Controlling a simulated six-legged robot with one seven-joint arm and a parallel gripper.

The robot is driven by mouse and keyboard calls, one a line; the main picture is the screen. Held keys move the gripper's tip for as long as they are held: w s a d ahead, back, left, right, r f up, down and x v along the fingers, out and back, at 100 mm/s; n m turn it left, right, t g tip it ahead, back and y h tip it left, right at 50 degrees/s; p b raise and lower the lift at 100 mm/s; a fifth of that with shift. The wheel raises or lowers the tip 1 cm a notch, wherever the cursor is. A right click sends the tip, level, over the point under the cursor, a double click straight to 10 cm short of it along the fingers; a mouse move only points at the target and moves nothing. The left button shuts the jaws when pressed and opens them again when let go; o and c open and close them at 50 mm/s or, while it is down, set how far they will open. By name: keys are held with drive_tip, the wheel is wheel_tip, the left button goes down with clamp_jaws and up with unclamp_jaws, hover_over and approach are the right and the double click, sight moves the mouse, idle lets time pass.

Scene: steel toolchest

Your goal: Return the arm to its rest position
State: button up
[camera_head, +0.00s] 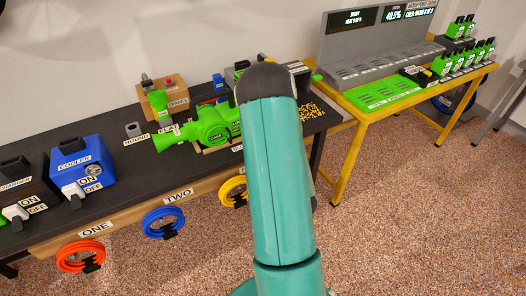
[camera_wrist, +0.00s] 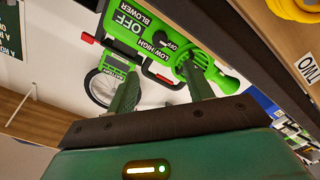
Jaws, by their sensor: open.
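My teal arm (camera_head: 280,170) rises through the middle of the head view, with its dark rounded joint at the top. My gripper is hidden in that view. In the wrist view my gripper (camera_wrist: 160,70) shows two green fingers spread apart with nothing held between them. Beyond the fingers is a green blower unit (camera_wrist: 180,35) with "BLOWER", "OFF" and "LOW HIGH" labels. I cannot tell how far the fingers are from it, and no contact is clear.
A dark bench holds a blue cooler box (camera_head: 80,165) and a green blower (camera_head: 205,130). Orange (camera_head: 80,256), blue (camera_head: 163,222) and yellow (camera_head: 233,190) coils hang on its front. A yellow-framed table (camera_head: 365,118) stands right. The speckled floor (camera_head: 420,220) is clear.

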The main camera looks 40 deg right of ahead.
drive_tip(key=shift+w, duration=0.1)
idle(0.5)
drive_tip(key=w+a+r+m+g, duration=0.2)
drive_tip(key=w+a+r+g, duration=0.15)
drive_tip(key=w+r, duration=0.45)
drive_tip(key=a+r+m+g, duration=0.2)
drive_tip(key=a+r, duration=0.5)
drive_tip(key=a, duration=0.1)
drive_tip(key=s+a+r+m+g+y, duration=0.1)
drive_tip(key=s+a+r+g+y, duration=0.1)
drive_tip(key=s+a, duration=0.7)
drive_tip(key=s+a+r+m+g+y, duration=0.1)
drive_tip(key=s+a+r+g+y, duration=0.2)
drive_tip(key=s+a+r, duration=0.4)
drive_tip(key=s+a+g, duration=0.1)
drive_tip(key=s+a, duration=0.2)
drive_tip(key=a, duration=0.2)
drive_tip(key=shift+s, duration=0.15)
